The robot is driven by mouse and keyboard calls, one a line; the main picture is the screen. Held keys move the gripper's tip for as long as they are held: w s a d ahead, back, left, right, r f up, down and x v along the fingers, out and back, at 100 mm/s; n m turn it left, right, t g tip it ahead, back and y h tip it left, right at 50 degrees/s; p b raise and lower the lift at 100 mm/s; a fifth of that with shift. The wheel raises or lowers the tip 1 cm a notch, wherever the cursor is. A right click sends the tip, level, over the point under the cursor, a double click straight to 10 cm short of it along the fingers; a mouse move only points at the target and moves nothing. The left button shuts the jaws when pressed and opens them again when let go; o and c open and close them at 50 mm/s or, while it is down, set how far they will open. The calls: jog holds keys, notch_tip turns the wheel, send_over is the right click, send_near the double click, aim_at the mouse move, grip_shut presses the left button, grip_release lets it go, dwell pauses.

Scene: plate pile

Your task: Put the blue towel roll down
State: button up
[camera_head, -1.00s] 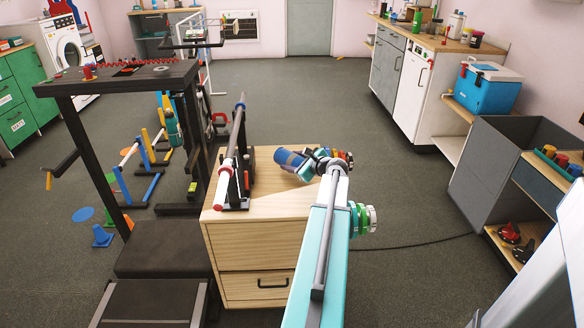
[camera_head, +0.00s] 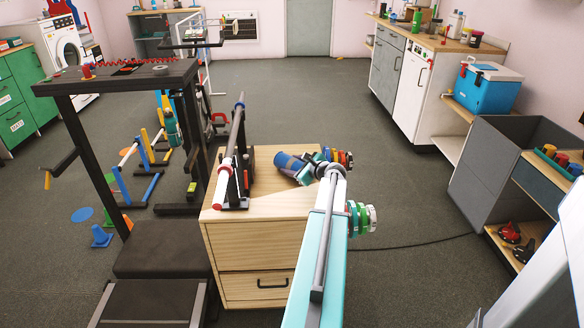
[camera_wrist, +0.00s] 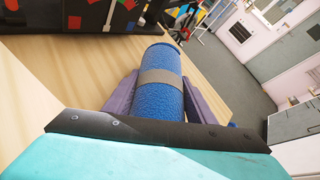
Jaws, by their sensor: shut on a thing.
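The blue towel roll (camera_head: 288,161) has a grey band around its middle. It is at the top of the wooden cabinet (camera_head: 250,249), right of the barbell stand. In the wrist view the roll (camera_wrist: 158,107) lies lengthwise between the purple fingers of my gripper (camera_wrist: 160,92), which is shut on it. The near end of the roll is hidden behind the gripper body. The wooden top (camera_wrist: 60,75) shows close below the roll. I cannot tell whether the roll touches it.
A black stand with a bar (camera_head: 238,150) occupies the left of the cabinet top. A dark weight rack (camera_head: 120,80) stands to the left. The cabinet top's front part is bare. Grey floor is open behind and to the right.

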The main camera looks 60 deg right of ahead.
jog(key=shift+f, duration=0.2)
jog(key=o, duration=1.2)
jog(key=shift+r, duration=0.1)
jog(key=shift+v, duration=0.85)
jog(key=v, duration=1)
jog(key=shift+s+a+p, duration=0.1)
jog(key=shift+s+p, duration=0.05)
jog(key=shift+p, duration=0.25)
jog(key=shift+r, duration=0.1)
